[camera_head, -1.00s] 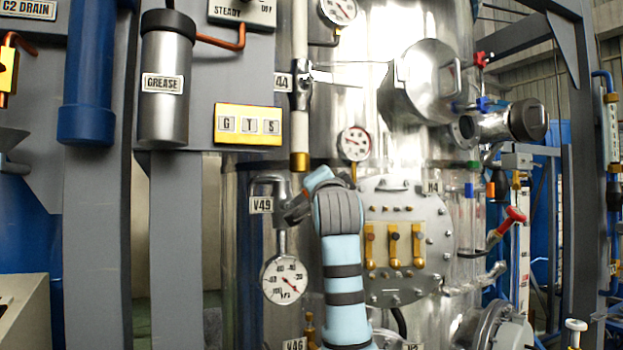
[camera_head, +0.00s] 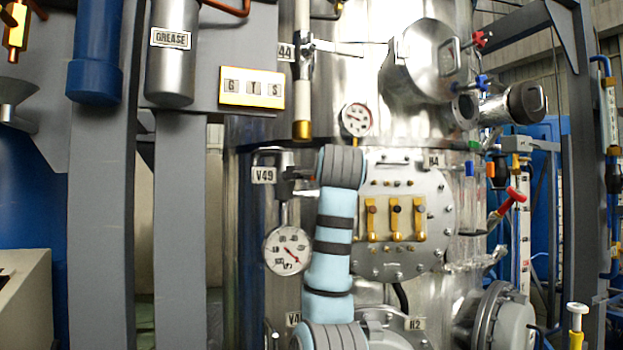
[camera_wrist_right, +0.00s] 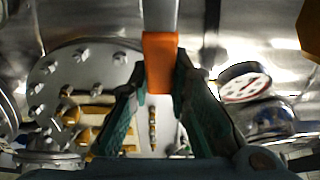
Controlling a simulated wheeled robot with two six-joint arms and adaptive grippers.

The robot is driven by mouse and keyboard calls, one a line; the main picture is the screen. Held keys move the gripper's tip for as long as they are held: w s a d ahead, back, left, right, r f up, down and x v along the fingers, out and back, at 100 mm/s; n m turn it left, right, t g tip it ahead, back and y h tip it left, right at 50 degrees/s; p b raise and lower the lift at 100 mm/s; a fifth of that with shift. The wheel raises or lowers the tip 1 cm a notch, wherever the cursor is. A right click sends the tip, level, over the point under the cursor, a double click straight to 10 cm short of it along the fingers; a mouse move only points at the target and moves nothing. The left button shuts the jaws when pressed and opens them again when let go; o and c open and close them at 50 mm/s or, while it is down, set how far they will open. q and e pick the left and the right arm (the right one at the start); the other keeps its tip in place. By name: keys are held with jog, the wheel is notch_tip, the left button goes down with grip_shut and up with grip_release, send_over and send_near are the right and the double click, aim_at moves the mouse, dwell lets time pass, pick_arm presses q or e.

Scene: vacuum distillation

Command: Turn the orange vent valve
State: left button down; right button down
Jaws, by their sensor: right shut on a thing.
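The orange vent valve's handle (camera_wrist_right: 159,62) is in the upper middle of the right wrist view, an orange block at the end of a grey bar. My right gripper (camera_wrist_right: 158,88) has its two green fingers on either side of this block and is shut on it. In the head view, my light blue right arm rises in front of the steel vessel, its wrist beside the V49 label (camera_head: 263,175). That arm hides the orange handle and the fingertips there. My left gripper is not in view.
A round pressure gauge (camera_head: 287,250) hangs just left of my right arm. A bolted round plate (camera_head: 436,215) with several brass clamps is just right of it. A white pipe (camera_head: 303,75) with a brass end hangs above. Grey posts (camera_head: 180,230) stand at the left.

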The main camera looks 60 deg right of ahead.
jog(key=shift+f, duration=0.15)
jog(key=c, duration=1.5)
grip_release()
jog(key=shift+w, duration=0.1)
jog(key=v, duration=1.2)
